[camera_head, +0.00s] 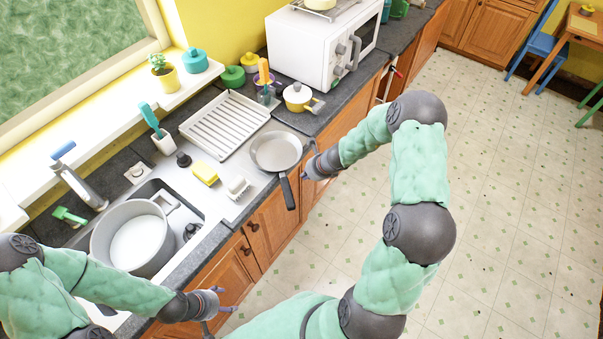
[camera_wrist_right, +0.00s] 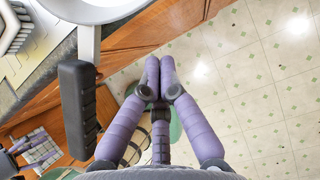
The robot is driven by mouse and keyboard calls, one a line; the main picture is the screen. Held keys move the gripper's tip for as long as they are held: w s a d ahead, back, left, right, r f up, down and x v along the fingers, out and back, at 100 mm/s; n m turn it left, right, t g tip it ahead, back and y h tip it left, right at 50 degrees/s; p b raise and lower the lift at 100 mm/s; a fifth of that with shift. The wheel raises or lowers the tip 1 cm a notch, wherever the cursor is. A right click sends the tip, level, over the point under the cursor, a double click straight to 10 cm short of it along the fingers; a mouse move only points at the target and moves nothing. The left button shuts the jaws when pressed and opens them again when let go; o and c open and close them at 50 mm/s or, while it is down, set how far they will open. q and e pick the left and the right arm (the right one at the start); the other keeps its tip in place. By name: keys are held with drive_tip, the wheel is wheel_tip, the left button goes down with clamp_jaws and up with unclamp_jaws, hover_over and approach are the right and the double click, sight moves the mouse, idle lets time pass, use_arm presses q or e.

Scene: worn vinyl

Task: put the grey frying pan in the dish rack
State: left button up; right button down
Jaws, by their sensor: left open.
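The grey frying pan (camera_head: 277,150) lies at the counter's front edge, right of the sink, its dark handle jutting out over the edge. In the right wrist view its handle (camera_wrist_right: 78,110) is at the left. The dish rack (camera_head: 222,124), a white slatted one, stands empty just behind and left of the pan. My right gripper (camera_head: 307,166) is beside the handle, apart from it. In the wrist view its purple fingertips (camera_wrist_right: 159,68) meet with nothing between them. My left gripper (camera_head: 219,300) is open and empty, low in front of the cabinets below the sink.
A large pot (camera_head: 132,240) sits in the sink. A yellow sponge (camera_head: 205,173) and a small white holder (camera_head: 237,187) are left of the pan. A small lidded pot (camera_head: 299,97) and a microwave (camera_head: 322,45) stand beyond it. The floor (camera_head: 500,200) is clear.

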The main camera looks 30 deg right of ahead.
drive_tip(key=p+v, duration=0.2)
drive_tip(key=v, duration=0.7)
drive_tip(key=shift+w+r+p, duration=0.25)
drive_tip(key=shift+w+p, duration=0.05)
drive_tip(key=shift+p, duration=0.1)
